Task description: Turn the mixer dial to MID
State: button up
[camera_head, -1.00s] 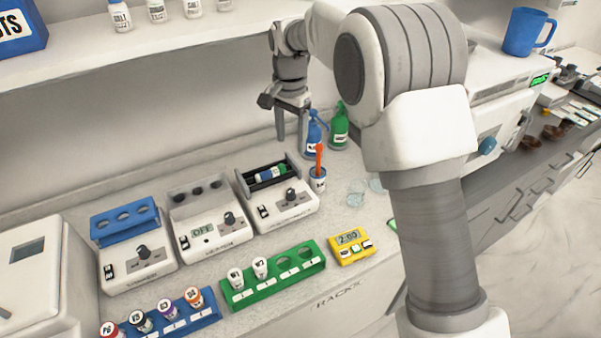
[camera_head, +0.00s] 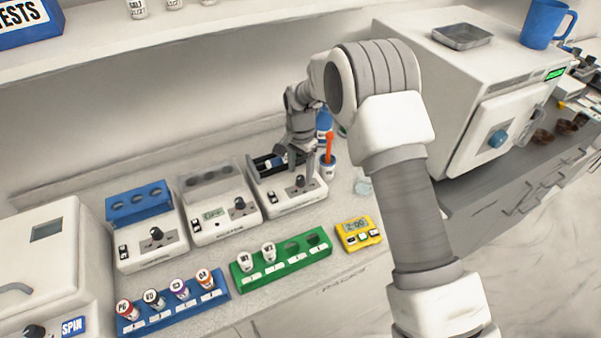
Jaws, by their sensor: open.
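Three white benchtop machines stand in a row, each with a dark dial; their name labels are too small to read, so I cannot tell for sure which is the mixer. The right machine (camera_head: 272,203) has dark rollers holding a tube, and its dial (camera_head: 300,181) is on the front panel. The middle machine (camera_head: 201,239) has a small display and a dial (camera_head: 239,203). The left machine (camera_head: 133,262) has a blue tube block and a dial (camera_head: 156,233). My gripper (camera_head: 307,172) is open, pointing down just above and beside the right machine's dial; contact is unclear.
A cup with an orange-handled tool (camera_head: 328,170) stands close right of the gripper. A green rack (camera_head: 285,262), a blue rack (camera_head: 170,313) with capped tubes and a yellow timer (camera_head: 358,234) lie in front. A shelf (camera_head: 160,50) overhangs the back.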

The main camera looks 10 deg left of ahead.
jog(key=shift+f, duration=1.15)
grip_shut()
